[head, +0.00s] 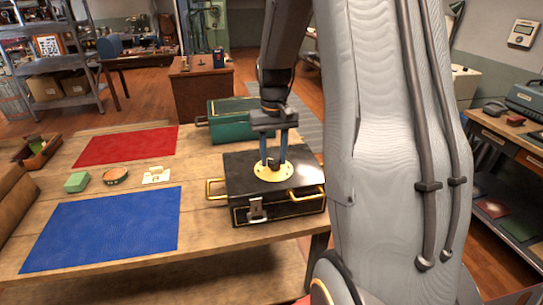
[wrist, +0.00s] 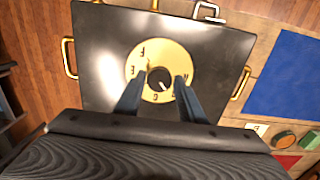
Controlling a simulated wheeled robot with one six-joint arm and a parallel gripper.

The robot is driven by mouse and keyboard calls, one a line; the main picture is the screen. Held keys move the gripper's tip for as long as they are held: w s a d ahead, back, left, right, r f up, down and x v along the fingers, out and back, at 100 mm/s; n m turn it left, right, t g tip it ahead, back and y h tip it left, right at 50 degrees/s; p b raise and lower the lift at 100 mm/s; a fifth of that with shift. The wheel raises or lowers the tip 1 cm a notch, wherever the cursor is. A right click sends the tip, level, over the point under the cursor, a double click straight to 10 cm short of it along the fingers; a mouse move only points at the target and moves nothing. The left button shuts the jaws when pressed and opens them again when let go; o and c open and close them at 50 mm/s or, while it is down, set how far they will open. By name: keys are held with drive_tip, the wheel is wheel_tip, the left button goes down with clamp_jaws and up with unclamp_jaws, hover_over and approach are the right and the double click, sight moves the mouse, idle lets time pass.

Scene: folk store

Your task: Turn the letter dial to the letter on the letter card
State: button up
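The letter dial is a round brass plate (wrist: 184,60) with black letters around its rim, on top of a black case (head: 238,182). Its dark knob (wrist: 159,77) has a pale mark toward the lower right in the wrist view. An F shows at the upper left of the plate and a C at the bottom; other letters are partly hidden or unclear. My gripper (head: 273,163) points down over the dial, its blue fingers apart on either side of the knob, with a small gap visible. The white letter card (head: 157,176) lies on the table left of the case; its letter is too small to read.
A green case (head: 228,107) stands behind the black one. Red (head: 125,146) and blue (head: 100,230) mats lie on the table, with a green block (head: 76,182) and a round tin (head: 115,175) between them. The black case has protruding brass handles (head: 215,189).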

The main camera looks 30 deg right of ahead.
sight(274, 160)
drive_tip(key=shift+o, duration=1.1)
drive_tip(key=shift+r+b, duration=0.85)
drive_tip(key=shift+r, duration=3.1)
drive_tip(key=shift+n, duration=0.8)
drive_tip(key=s+a+f, duration=0.1)
drive_tip(key=s+a, duration=0.1)
drive_tip(key=a, duration=0.1)
drive_tip(key=s+a+f, duration=0.2)
drive_tip(key=a, duration=0.1)
drive_tip(key=s+a+f, duration=0.1)
drive_tip(key=s+a, duration=0.1)
drive_tip(key=a, duration=0.1)
drive_tip(key=shift+s+f, duration=0.15)
drive_tip(key=shift+f, duration=0.2)
drive_tip(key=s+a+f+n+t, duration=0.1)
drive_tip(key=s+a+f, duration=0.3)
drive_tip(key=s, duration=0.5)
drive_tip(key=a, duration=0.2)
drive_tip(key=shift+a+f+n, duration=0.3)
drive_tip(key=shift+a+f, duration=0.05)
drive_tip(key=shift+a, duration=0.05)
